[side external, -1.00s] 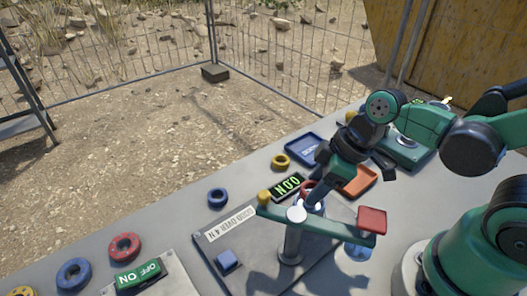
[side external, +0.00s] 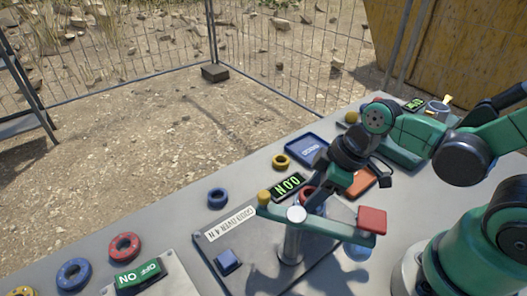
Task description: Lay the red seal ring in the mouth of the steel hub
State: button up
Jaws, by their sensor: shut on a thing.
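A red ring (side external: 307,192), partly hidden, shows at the tip of my gripper (side external: 316,200), just behind the green beam (side external: 335,227). My gripper points down and is shut on this ring; its fingertips are mostly hidden by the beam. A steel post (side external: 291,244) with a pale round top stands under the beam. I cannot make out the mouth of the steel hub, or whether the ring touches it. Another red ring (side external: 125,247) lies at the left of the bench.
The beam carries a yellow weight (side external: 264,197) and a red block (side external: 372,220).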

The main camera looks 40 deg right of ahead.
jog(key=shift+f, duration=0.25)
jog(key=o, duration=1.5)
jog(key=shift+r, duration=3.7)
jog(key=shift+w+d+r+m+t+h, duration=0.25)
jog(key=shift+w+d+m+t+h, duration=0.35)
jog(key=shift+m, duration=0.65)
jog(key=shift+w+d+r+m+t+h, duration=0.35)
jog(key=shift+d+m+t, duration=0.3)
jog(key=shift+d+m, duration=0.5)
jog(key=shift+w+d+r+m+t+h, duration=0.2)
jog(key=shift+w+d+m+t+h, duration=0.35)
jog(key=shift+m, duration=0.85)
